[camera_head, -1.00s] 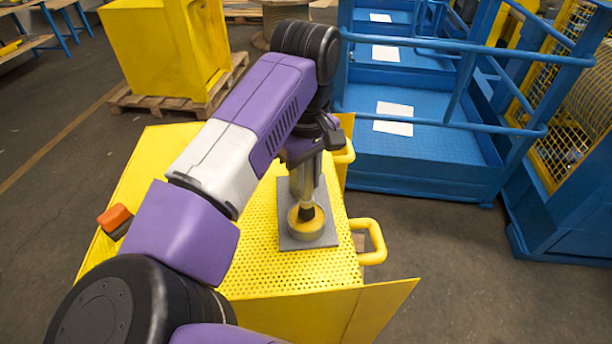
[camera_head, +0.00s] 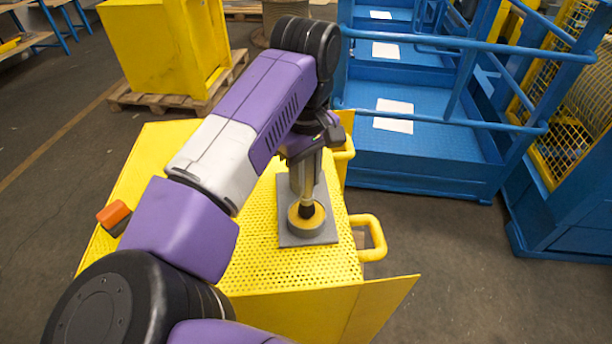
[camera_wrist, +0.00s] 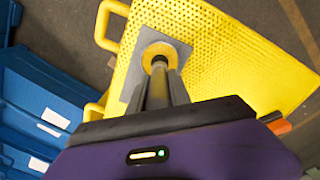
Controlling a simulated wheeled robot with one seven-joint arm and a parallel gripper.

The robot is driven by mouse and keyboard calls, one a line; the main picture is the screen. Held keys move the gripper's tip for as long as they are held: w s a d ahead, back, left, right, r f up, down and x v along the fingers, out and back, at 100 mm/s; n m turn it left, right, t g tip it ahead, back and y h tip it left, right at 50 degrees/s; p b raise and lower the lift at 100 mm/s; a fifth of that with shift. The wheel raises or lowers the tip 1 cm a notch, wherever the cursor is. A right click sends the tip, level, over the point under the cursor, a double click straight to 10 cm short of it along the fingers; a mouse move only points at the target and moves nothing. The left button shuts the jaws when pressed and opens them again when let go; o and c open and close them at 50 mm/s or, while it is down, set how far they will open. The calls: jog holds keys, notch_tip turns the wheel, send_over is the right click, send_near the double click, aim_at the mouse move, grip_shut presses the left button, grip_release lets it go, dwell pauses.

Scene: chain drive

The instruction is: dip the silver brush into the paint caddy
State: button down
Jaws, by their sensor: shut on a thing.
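My gripper (camera_head: 309,158) is shut on the silver brush (camera_head: 309,184) and holds it roughly upright, dark end down. The paint caddy is a grey plate (camera_head: 323,232) with a round yellow-rimmed pot (camera_head: 306,229) on it, on the perforated yellow top. The brush's dark lower end overlaps the pot's opening in the head view; how deep it sits I cannot tell. A grey upright part behind the brush is partly hidden.
The perforated yellow cart top (camera_head: 265,262) has free room left of and in front of the plate. An orange and black object (camera_head: 114,216) lies at its left edge. A yellow handle (camera_head: 371,232) sticks out right. Blue railed steps (camera_head: 425,160) stand behind right.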

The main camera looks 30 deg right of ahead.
jog(key=shift+f+b, duration=0.5)
jog(key=shift+b, duration=0.3)
dwell(2.4)
jog(key=shift+r, duration=0.1)
jog(key=shift+r+p, duration=1.2)
jog(key=shift+r, duration=2.35)
jog(key=shift+s, duration=0.1)
